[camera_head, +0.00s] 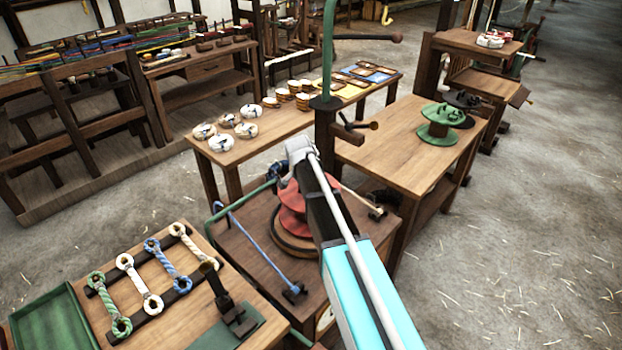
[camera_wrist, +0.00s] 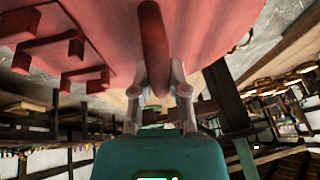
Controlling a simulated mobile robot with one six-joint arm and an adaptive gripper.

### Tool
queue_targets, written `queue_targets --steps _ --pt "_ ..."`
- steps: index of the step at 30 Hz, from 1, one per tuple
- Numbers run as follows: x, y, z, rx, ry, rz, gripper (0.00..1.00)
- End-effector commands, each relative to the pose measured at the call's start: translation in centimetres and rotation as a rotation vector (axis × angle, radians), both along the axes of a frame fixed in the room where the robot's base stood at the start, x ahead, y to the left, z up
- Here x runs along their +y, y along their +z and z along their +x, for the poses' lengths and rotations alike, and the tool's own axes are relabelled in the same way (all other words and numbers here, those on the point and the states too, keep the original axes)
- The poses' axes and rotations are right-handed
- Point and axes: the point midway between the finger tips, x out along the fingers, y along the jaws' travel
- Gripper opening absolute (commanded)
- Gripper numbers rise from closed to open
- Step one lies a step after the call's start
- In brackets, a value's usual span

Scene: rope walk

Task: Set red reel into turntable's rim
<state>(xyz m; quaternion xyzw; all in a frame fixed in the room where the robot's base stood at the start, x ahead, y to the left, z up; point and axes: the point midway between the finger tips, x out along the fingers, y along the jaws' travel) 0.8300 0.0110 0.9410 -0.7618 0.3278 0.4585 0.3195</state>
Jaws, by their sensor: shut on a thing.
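The red reel (camera_head: 292,222) is at the center of the head view, partly hidden by my arm. It also fills the top of the wrist view (camera_wrist: 215,35), with red brackets on its face. My gripper (camera_wrist: 160,88) is shut on a red bar of the reel, one finger on each side. The turntable (camera_head: 287,245), a dark round disc with a raised rim, lies under the reel on a wooden stand. The reel is over the disc; I cannot tell whether it touches it or sits inside the rim.
A blue rod (camera_head: 260,250) leans across the stand at left, and a green post (camera_head: 329,50) rises behind. A green reel (camera_head: 438,126) stands on the table at right. Rope samples (camera_head: 130,285) and a green tray (camera_head: 52,322) are at lower left. The floor at right is free.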

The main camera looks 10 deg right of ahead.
Motion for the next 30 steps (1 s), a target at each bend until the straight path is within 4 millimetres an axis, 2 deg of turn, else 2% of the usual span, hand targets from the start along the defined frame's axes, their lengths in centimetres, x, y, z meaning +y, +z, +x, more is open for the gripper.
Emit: queue_targets --steps 9,30 --pt "0.0 -1.3 0.0 -0.001 0.001 -0.001 0.00" --pt "0.1 -1.5 0.0 -0.001 0.001 -0.001 0.00"
